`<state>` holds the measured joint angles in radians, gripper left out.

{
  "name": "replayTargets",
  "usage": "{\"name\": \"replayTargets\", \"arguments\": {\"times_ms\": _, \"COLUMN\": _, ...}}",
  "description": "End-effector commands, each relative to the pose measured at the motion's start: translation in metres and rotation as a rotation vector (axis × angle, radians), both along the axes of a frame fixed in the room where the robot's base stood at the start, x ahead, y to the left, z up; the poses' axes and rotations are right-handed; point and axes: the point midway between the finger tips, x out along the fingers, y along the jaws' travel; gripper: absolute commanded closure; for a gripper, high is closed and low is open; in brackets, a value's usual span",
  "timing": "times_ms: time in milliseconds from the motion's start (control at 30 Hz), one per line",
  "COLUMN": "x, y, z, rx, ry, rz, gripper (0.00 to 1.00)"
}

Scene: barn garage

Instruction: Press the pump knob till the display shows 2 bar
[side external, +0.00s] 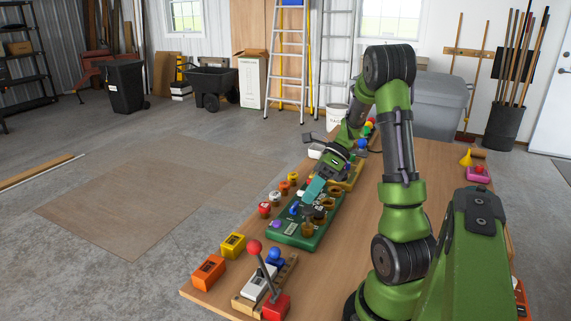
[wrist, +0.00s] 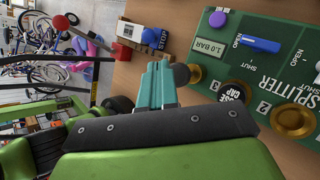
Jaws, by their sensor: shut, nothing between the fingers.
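The green board (side external: 305,238) lies on the wooden table; its left part fills the right of the wrist view (wrist: 286,75). Its small pale display (wrist: 208,49) appears to read 1.0 BAR. A round purple knob (wrist: 217,19) stands near the display; it also shows at the board's near end in the side view (side external: 277,223). Small lettering near the display may read PUMP; I cannot tell for sure which knob it marks. My gripper (wrist: 157,67) has its teal fingers together and empty. In the side view it (side external: 310,198) hangs over the board, apart from the purple knob.
A blue lever (wrist: 260,44) and brass cups (wrist: 292,120) are on the board. A dark ball (wrist: 181,74) shows beside my fingertips. A STOP box (wrist: 143,33) and a red-ball lever (side external: 254,247) stand nearby. Orange (side external: 208,271) and yellow (side external: 232,245) boxes line the table edge.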

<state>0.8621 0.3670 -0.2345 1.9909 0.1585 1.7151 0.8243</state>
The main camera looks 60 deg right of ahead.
Motion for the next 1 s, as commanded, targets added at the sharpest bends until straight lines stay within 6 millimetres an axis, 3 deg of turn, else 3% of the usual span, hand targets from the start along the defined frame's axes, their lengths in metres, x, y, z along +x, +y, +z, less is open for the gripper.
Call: {"name": "replayTargets", "arguments": {"times_ms": 1000, "x": 0.000, "y": 0.000, "z": -0.013, "rx": 0.001, "ry": 0.000, "rz": 0.001, "gripper": 1.00}}
